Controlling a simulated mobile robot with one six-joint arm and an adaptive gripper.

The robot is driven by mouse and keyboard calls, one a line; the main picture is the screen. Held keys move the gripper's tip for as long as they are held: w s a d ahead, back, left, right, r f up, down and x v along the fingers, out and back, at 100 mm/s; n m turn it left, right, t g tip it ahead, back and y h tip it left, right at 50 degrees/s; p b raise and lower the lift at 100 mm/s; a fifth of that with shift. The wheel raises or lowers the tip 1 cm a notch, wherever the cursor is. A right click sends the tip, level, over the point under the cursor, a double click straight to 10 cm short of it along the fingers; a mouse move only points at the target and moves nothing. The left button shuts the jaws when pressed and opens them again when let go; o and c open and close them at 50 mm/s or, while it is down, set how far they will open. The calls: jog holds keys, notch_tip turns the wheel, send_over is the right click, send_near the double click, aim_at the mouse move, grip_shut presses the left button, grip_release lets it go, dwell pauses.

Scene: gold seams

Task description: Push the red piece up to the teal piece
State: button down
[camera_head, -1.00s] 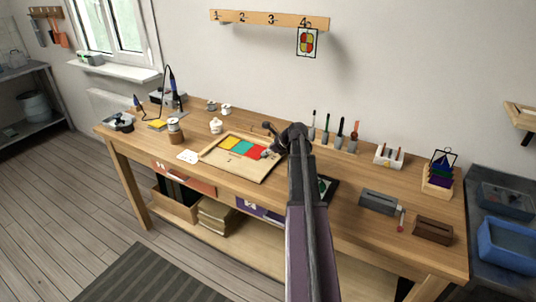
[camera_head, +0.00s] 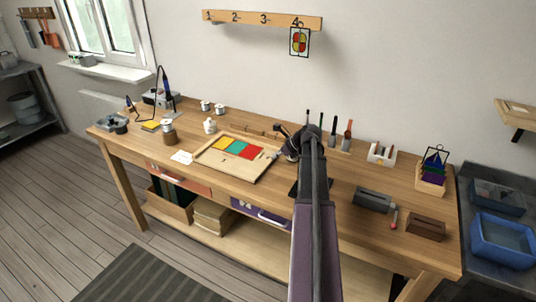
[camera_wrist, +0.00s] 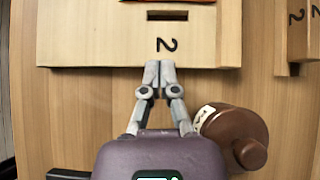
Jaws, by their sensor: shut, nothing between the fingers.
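The red piece (camera_head: 250,152) lies in the light wooden tray (camera_head: 232,174) beside the teal piece (camera_head: 237,147); from this distance I cannot tell whether they touch. A yellow piece (camera_head: 222,142) is on the teal piece's other side. My gripper (camera_wrist: 160,66) is shut and empty. In the wrist view its fingertips are at the edge of the tray (camera_wrist: 110,40), which is marked 2. Only a thin red strip (camera_wrist: 165,1) shows at the top edge there. In the head view my gripper is at the tray's right side, partly hidden by my arm.
A white card (camera_head: 182,157) and a white pot (camera_head: 210,126) are left of the tray. A grey box (camera_head: 373,199) and a brown box (camera_head: 425,227) are on the bench's right.

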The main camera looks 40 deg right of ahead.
jog(key=p+v, duration=0.5)
jog(key=v, duration=0.4)
jog(key=shift+p, duration=0.3)
jog(key=shift+w, duration=0.1)
jog(key=w+a+n, duration=0.1)
jog(key=a+n, duration=0.1)
jog(key=a, duration=0.2)
jog(key=w+a+f+n+g, duration=0.1)
jog(key=a+n, duration=0.1)
jog(key=a, duration=0.3)
jog(key=w+a+n+g, duration=0.1)
jog(key=a+n, duration=0.2)
jog(key=a, duration=0.2)
jog(key=shift+a+f, duration=0.1)
jog(key=shift+f, duration=0.2)
jog(key=s+a+f+n+g+h+p, duration=0.1)
jog(key=s+a+n+g+h, duration=0.1)
jog(key=a+n, duration=1)
jog(key=s+a+f+n+g+h+p, duration=0.1)
jog(key=s+a+n+g, duration=0.3)
jog(key=a+n, duration=0.7)
jog(key=s+a+h, duration=0.1)
jog(key=s+a, duration=0.1)
jog(key=a, duration=0.8)
jog(key=shift+s+a+n, duration=0.3)
jog(key=shift+s+n, duration=0.05)
jog(key=shift+n, duration=0.05)
